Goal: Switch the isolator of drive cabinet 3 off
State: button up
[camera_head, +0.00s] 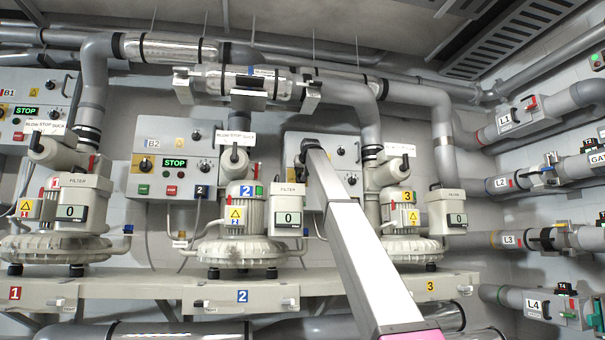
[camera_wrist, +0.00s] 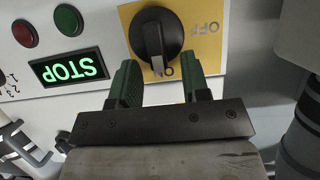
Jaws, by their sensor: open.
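The isolator is a black rotary knob (camera_wrist: 158,38) on a yellow plate (camera_wrist: 205,55) in the wrist view, which shows the panel upside down. Its pointer is at the plate's lower edge, by a partly hidden label; the OFF label sits to the right, away from the pointer. My gripper (camera_wrist: 159,82) is open, its two green-grey fingers apart, on either side of the pointer's end and just below the knob in the picture. Contact cannot be told.
A lit green STOP display (camera_wrist: 68,70) and red (camera_wrist: 24,33) and green (camera_wrist: 68,19) round lamps or buttons are left of the isolator. A grey pipe (camera_wrist: 300,130) stands close on the right. Blower 3 (camera_head: 400,240) stands before the cabinet in the head view.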

grip_shut()
jog(key=shift+a, duration=0.1)
jog(key=n+h, duration=0.1)
jog(key=a+n, duration=0.1)
jog(key=shift+s+f+n+t+h, duration=0.2)
jog(key=shift+n+t+h, duration=0.1)
jog(key=shift+h, duration=0.1)
jog(key=shift+s+a+f+n+t+h, duration=0.1)
jog(key=shift+a+f+n+t+h, duration=0.15)
jog(key=shift+n+h, duration=0.45)
jog(key=shift+s+a+f+n+t+h, duration=0.1)
jog(key=shift+a+n+t+h, duration=0.2)
jog(key=shift+n, duration=0.8)
grip_release()
